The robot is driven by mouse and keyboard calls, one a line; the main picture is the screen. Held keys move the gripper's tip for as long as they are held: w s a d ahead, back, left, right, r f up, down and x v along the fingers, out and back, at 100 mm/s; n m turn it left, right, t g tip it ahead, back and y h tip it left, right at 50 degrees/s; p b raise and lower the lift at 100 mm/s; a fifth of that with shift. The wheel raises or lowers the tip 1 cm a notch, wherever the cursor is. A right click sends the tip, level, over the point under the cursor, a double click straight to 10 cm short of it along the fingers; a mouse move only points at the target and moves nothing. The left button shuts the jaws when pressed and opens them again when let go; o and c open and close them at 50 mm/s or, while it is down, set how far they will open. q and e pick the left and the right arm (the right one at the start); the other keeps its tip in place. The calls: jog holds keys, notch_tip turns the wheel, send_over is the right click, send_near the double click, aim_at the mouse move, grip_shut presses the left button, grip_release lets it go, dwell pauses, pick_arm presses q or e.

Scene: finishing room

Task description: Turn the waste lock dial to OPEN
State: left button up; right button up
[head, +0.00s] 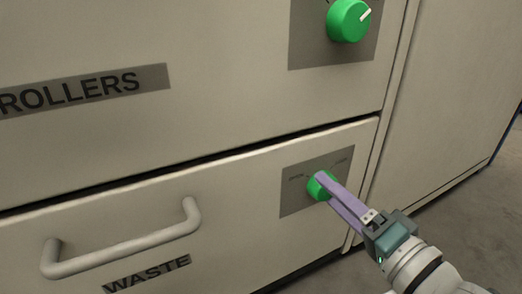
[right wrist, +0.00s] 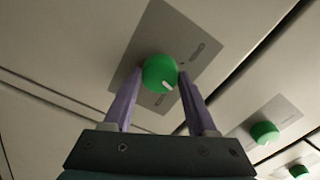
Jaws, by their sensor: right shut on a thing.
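The waste lock dial (head: 315,189) is a round green knob on a grey plate (head: 293,203) at the right end of the WASTE drawer (head: 235,215). The plate has small labels at its upper left and upper right; the left one looks like OPEN, the right one is too small to read. My right gripper (head: 325,181) is shut on the dial, and its purple fingers hide part of it. In the right wrist view the dial (right wrist: 158,70) sits between the two fingers (right wrist: 160,78), with its white pointer mark toward the lower right. My left gripper is not in view.
A drawer labelled ROLLERS (head: 200,130) is above, with its own green dial (head: 345,22) near the top right. The WASTE drawer's bar handle (head: 120,247) stands out left of the dial. A plain cabinet panel (head: 455,95) is to the right, with floor (head: 475,220) below.

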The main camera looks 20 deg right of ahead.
jog(key=shift+n+p, duration=0.65)
jog(key=shift+n, duration=5.65)
jog(key=o, duration=1)
jog(key=shift+c, duration=0.2)
jog(key=o, duration=0.4)
jog(key=shift+s, duration=0.1)
